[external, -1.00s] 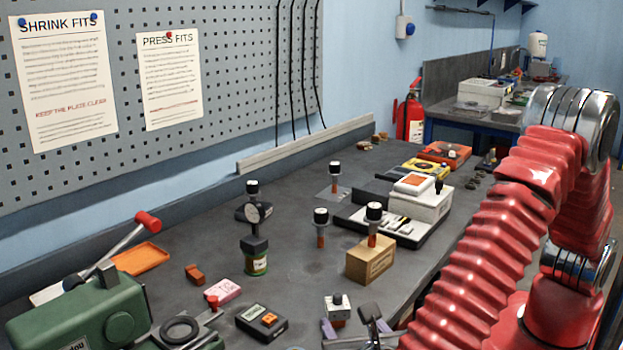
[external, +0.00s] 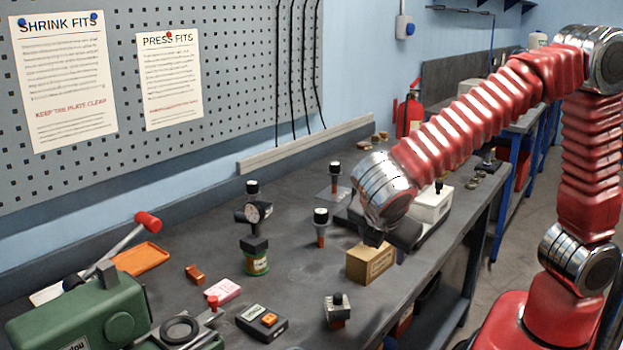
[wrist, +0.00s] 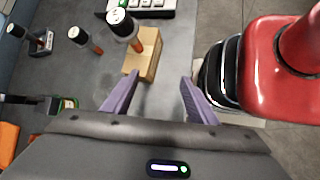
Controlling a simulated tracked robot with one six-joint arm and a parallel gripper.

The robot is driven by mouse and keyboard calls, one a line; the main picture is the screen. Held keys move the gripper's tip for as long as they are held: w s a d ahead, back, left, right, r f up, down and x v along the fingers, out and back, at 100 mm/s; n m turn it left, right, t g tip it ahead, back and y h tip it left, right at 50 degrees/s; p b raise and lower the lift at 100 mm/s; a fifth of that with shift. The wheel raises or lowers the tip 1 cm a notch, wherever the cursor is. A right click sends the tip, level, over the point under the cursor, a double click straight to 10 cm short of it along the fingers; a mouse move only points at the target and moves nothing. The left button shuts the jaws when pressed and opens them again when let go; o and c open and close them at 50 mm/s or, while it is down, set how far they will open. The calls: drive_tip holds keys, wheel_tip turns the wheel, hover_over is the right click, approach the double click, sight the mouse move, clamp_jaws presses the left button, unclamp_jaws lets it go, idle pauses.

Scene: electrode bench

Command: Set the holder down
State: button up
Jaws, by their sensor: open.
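Several black-capped holders with copper-coloured stems stand upright on the bench. One holder (wrist: 120,21) stands on a wooden block (wrist: 150,51) in the wrist view. In the external view my arm hides this holder, and the block (external: 370,264) shows below my wrist. A second holder (external: 320,216) stands left of the block; it also shows in the wrist view (wrist: 77,34). A third (external: 335,168) stands farther back on a pale plate. My gripper (wrist: 160,79) is open and empty, its purple fingers apart near the block's near end.
A dial gauge (external: 256,211) stands on a green tin (external: 257,265) left of the block. A small box with a dark knob (external: 338,310) and a black box (external: 262,322) lie nearer. A white device (external: 434,205) stands behind the block. The bench edge is to the right.

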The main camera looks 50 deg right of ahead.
drive_tip(key=s+d+r+m+t+y, duration=0.1)
drive_tip(key=s+d+r+m+y, duration=0.2)
drive_tip(key=d+m, duration=0.5)
drive_tip(key=s+d+r+m+t+y, duration=0.1)
drive_tip(key=s+d+r+m+y, duration=0.2)
drive_tip(key=d+m, duration=0.6)
drive_tip(key=shift+s+d+t+y, duration=0.3)
drive_tip(key=shift+s+d+y, duration=0.4)
drive_tip(key=shift+d, duration=0.4)
